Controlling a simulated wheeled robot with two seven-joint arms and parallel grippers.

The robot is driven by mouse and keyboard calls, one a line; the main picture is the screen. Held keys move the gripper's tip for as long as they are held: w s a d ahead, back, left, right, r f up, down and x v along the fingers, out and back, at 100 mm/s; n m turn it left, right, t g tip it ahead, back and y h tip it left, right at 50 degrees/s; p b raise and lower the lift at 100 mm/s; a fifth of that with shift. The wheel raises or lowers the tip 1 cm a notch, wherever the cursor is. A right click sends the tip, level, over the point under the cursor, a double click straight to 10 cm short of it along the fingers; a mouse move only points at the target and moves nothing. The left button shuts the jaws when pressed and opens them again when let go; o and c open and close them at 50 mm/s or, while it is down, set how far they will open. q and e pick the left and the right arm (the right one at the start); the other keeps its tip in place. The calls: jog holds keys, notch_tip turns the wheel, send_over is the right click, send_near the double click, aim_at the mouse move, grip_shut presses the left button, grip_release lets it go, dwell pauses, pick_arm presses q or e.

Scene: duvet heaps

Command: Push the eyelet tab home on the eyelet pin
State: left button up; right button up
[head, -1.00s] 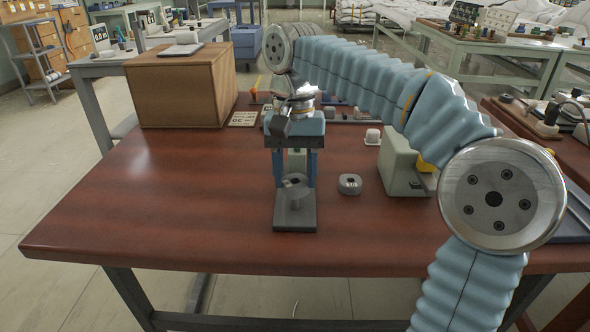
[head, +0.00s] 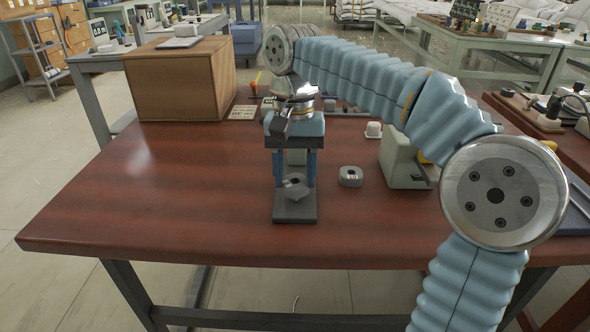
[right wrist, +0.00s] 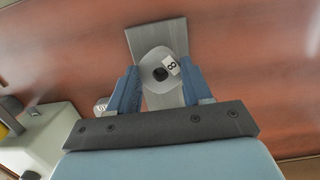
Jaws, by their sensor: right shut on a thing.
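My right gripper (head: 295,178) points straight down, with its two blue fingers shut on the eyelet tab (head: 295,183). The tab is a small grey piece with a dark round hole. In the right wrist view the eyelet tab (right wrist: 153,82) sits between the fingertips and carries a white label with an 8. Below it is a grey base plate (head: 295,216) on the table, which also shows in the right wrist view (right wrist: 158,36). The eyelet pin is not clearly visible; I cannot tell how far the tab is on it. My left gripper is out of view.
A small grey ring-shaped block (head: 350,176) stands on the table just right of the plate. A pale grey-green box (head: 401,163) is further right, and a white cap (head: 373,129) behind. A wooden box (head: 180,80) stands at the back left. The table's (head: 130,210) front left is clear.

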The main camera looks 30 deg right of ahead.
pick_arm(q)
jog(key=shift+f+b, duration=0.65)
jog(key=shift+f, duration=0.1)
pick_arm(e)
jog(key=shift+f, duration=1.1)
jog(key=o, duration=1.1)
